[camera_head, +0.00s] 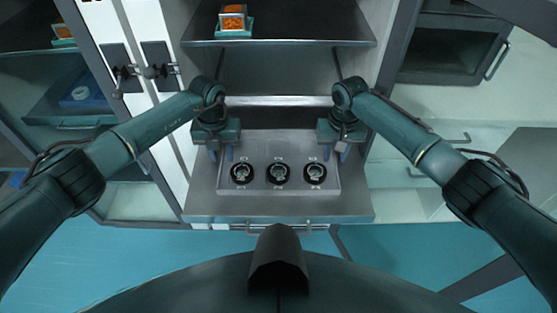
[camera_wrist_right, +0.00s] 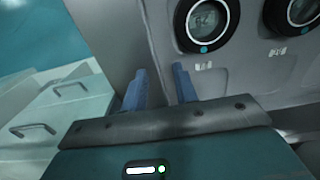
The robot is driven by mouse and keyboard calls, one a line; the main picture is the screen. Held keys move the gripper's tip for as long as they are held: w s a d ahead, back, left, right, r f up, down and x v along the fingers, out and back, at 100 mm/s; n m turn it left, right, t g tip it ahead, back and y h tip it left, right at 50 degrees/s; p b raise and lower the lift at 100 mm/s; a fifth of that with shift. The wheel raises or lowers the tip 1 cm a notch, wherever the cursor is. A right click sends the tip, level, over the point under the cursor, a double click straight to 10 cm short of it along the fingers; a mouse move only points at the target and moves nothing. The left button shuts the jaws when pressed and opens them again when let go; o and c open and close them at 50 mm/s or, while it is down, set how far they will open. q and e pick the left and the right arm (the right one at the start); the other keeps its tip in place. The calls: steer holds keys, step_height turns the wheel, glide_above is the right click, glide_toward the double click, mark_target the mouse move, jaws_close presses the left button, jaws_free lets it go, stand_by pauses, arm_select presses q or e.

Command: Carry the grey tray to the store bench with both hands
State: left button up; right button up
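The grey tray (camera_head: 260,190) lies flat on a grey worktop and carries several dials or round black fittings in a row, three in the head view. My left gripper (camera_head: 221,155) points down at the tray's left edge, its blue fingers apart. My right gripper (camera_head: 336,155) points down at the tray's right edge. In the right wrist view its two blue fingers (camera_wrist_right: 160,88) are apart, with the tray's side edge (camera_wrist_right: 152,45) running between them. No firm contact shows. The left fingertips are partly hidden.
The grey worktop (camera_head: 280,208) has a bare strip in front of the tray. A shelf (camera_head: 300,30) above holds an orange-filled container (camera_head: 233,18). Cabinets with handles (camera_head: 430,50) stand at both sides. The blue floor (camera_head: 400,255) is open in front.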

arm_select(q)
jaws_close()
arm_select(e)
jaws_close()
